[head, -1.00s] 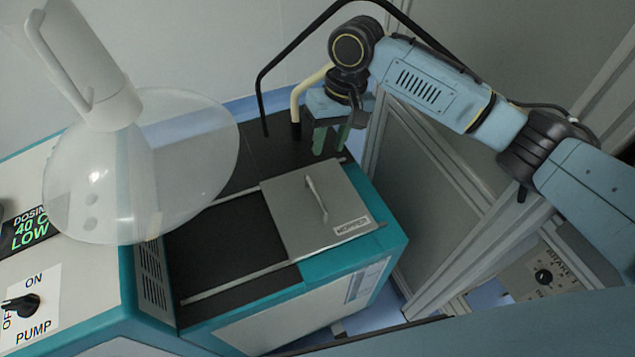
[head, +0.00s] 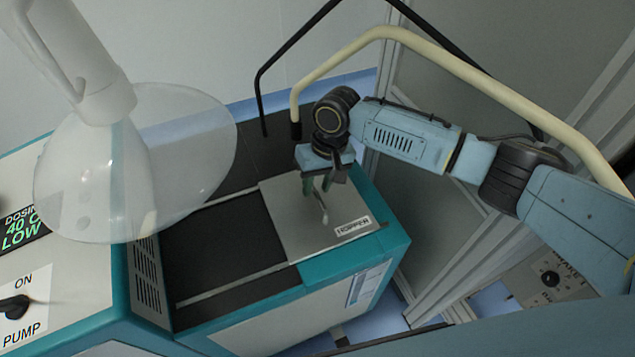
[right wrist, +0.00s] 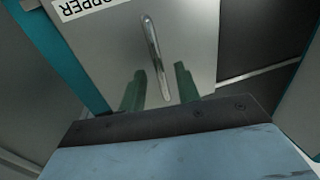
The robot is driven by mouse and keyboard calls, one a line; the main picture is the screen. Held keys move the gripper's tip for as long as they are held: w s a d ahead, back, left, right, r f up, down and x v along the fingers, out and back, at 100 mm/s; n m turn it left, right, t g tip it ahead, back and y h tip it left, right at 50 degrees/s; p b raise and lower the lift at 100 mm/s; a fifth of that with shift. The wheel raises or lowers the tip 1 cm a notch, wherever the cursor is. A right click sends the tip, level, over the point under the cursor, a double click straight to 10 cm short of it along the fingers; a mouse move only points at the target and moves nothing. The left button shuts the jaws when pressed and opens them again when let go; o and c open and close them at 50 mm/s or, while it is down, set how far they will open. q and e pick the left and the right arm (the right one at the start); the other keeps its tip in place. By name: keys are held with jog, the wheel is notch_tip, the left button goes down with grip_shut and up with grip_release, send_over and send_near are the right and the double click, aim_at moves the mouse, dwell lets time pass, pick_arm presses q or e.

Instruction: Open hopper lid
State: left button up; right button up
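The hopper lid (head: 290,227) is a grey metal plate with a HOPPER label, lying flat between rails on the teal machine. Its bar handle (head: 324,214) shows in the head view, its upper part hidden by my right gripper (head: 317,190). In the right wrist view the lid (right wrist: 105,45) fills the middle, with the handle (right wrist: 154,52) running toward the gap between the green fingers (right wrist: 158,88). My right gripper is open, its fingers on either side of the handle's near end. I cannot tell whether they touch it. My left gripper is not in view.
A dark surface (head: 215,240) lies left of the lid between the rails. A clear funnel-like guard (head: 185,165) and the control panel (head: 25,290) stand at the left. Black and cream tubes (head: 400,36) arch behind my right arm. A grey cabinet stands at the right.

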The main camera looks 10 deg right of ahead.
jog(key=shift+c, duration=0.2)
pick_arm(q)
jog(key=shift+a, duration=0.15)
pick_arm(e)
grip_shut()
